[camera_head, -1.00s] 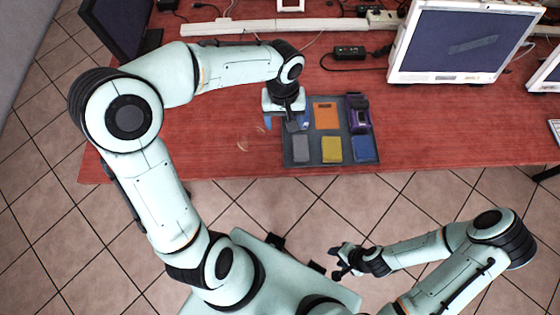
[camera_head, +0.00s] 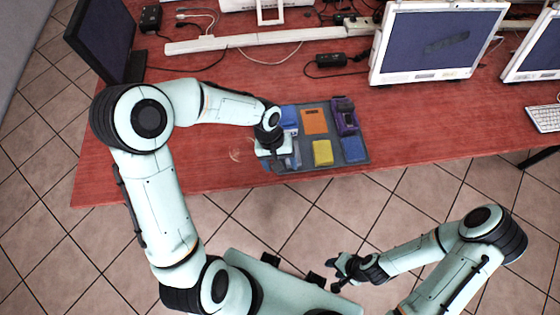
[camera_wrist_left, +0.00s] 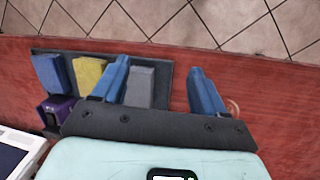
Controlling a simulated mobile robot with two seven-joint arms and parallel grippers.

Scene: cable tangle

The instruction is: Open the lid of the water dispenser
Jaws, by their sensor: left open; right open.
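No water dispenser or lid can be made out in these views. My left gripper (camera_head: 281,163) hangs over the left front part of a dark tray (camera_head: 366,159) on the red table. In the left wrist view its two blue fingers (camera_wrist_left: 161,88) are spread apart with nothing held. A grey block (camera_wrist_left: 149,84) lies in the tray between the fingers as seen there, nearer one finger; I cannot tell the height gap. My right gripper (camera_head: 344,272) is open and empty, in front of the table and away from it.
The tray also holds blue blocks (camera_head: 354,149), a yellow block (camera_head: 322,152), an orange block (camera_head: 314,121) and a purple item (camera_head: 344,116). A faint curved object (camera_wrist_left: 233,107) lies left of the tray. Monitors (camera_head: 437,42) and cables stand behind. The table's left front is mostly clear.

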